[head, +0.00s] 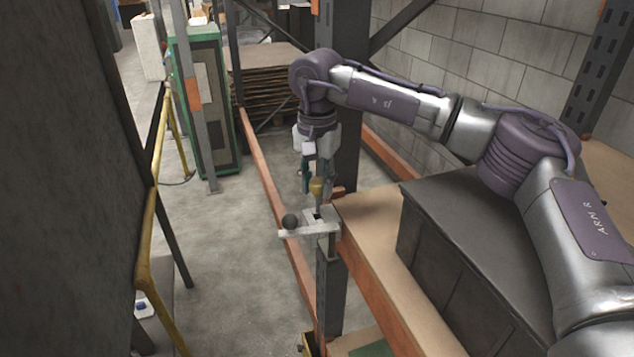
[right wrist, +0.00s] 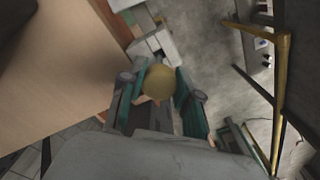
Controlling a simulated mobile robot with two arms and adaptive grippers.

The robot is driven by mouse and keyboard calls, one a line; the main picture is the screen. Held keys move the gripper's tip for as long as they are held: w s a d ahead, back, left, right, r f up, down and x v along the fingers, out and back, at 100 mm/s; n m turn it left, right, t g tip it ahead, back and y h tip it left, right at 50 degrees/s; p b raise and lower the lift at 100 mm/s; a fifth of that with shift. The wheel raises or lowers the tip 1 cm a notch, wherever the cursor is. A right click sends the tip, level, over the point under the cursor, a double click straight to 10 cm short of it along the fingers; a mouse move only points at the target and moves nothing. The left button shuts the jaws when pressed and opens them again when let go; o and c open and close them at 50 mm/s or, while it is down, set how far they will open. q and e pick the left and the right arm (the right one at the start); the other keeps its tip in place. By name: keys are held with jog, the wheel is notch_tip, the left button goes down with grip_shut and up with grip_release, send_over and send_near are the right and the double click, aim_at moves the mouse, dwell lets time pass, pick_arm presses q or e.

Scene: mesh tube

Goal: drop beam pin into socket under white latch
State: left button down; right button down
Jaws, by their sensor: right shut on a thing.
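The beam pin shows as a round brass-coloured knob (head: 317,187) with a short grey shaft under it. My right gripper (head: 317,179) points down and is shut on the pin, holding it upright just above the white latch. In the right wrist view the knob (right wrist: 158,82) sits between the teal-padded fingers. My left gripper is out of view.
A wooden shelf (head: 372,221) with an orange beam front lies to the right, bearing a dark grey box (head: 450,235) under my right arm. A yellow rail (head: 147,240) stands at left. A green cabinet (head: 203,100) is farther back. The floor between is clear.

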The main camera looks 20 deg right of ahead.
aim_at(317, 195)
jog(key=shift+f+b, duration=1.1)
jog(key=shift+f, duration=0.6)
